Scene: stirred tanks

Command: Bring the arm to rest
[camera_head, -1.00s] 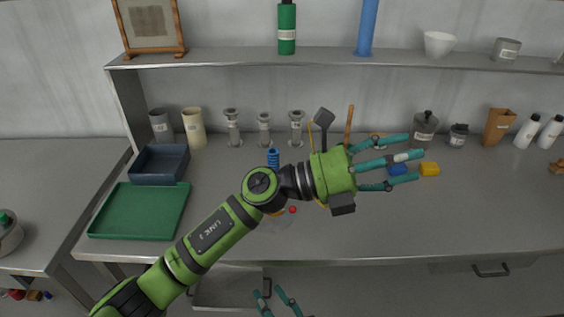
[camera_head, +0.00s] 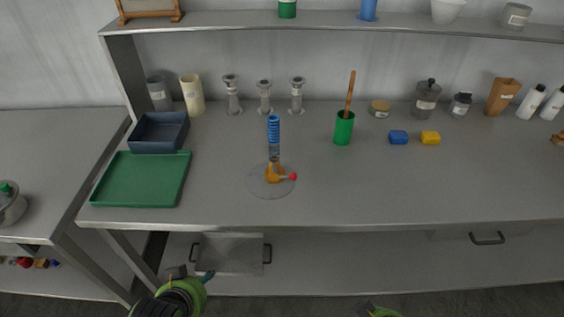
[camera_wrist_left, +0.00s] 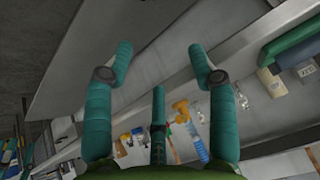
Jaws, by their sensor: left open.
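My left arm is low at the bottom edge of the head view, in front of the bench. Its green gripper (camera_head: 206,277) is mostly seen from behind, with one teal fingertip showing. In the left wrist view the teal fingers (camera_wrist_left: 160,62) are spread apart, with nothing between them. The gripper is open and empty, clear of the bench. A small green part of another arm (camera_head: 380,312) shows at the bottom edge, right of centre; its fingers are hidden or out of frame.
A metal box (camera_head: 229,254) sits on the lower shelf.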

